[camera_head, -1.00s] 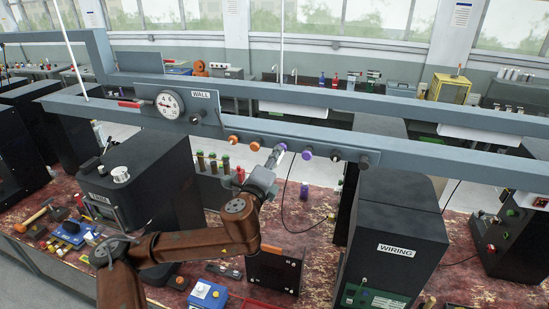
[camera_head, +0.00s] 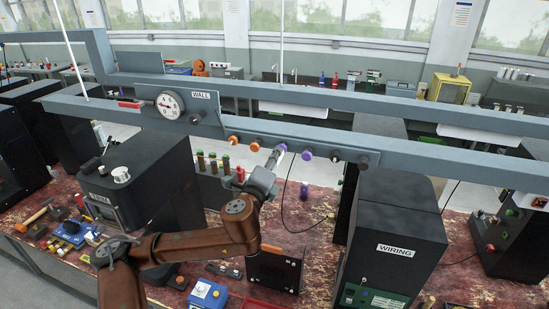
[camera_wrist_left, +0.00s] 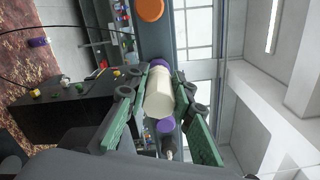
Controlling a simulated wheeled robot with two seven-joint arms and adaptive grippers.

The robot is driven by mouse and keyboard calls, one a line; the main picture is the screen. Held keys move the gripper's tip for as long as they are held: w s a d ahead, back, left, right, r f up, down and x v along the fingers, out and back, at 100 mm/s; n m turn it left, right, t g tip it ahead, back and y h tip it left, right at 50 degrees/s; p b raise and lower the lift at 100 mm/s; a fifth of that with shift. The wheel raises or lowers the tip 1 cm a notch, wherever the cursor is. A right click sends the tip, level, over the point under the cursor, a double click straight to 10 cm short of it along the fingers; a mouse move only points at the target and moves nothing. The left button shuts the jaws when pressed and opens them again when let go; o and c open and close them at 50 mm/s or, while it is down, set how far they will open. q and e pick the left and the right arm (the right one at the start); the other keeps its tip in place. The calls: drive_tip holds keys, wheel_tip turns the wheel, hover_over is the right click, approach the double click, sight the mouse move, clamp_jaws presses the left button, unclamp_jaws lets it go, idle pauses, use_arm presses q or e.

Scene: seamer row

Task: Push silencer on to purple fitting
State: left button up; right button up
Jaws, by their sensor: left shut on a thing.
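My left gripper (camera_wrist_left: 160,105) is shut around the silencer (camera_wrist_left: 158,98), a cream-white cylinder. It shows as a short pale piece in the head view (camera_head: 272,159), above my left gripper (camera_head: 267,171). The silencer's far end is at a purple fitting (camera_wrist_left: 158,64), the left purple one on the rail in the head view (camera_head: 281,148). The end covers part of this fitting, so I cannot tell how far on it sits. A second purple fitting (camera_head: 307,155) is free, to the right; it also shows in the wrist view (camera_wrist_left: 166,125). My right gripper is out of view.
Orange fittings (camera_head: 255,146) sit left on the same grey rail (camera_head: 400,165), and a black knob (camera_head: 364,161) at right. A gauge (camera_head: 170,105) is mounted further left. Black machines (camera_head: 395,235) flank the arm. A thin black cable hangs below the rail.

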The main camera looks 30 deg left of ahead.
use_arm(q)
drive_tip(key=shift+w+a, duration=0.1)
drive_tip(key=shift+w, duration=0.3)
drive_tip(key=o, duration=1.2)
drive_tip(key=shift+c, duration=0.2)
drive_tip(key=shift+f, duration=0.1)
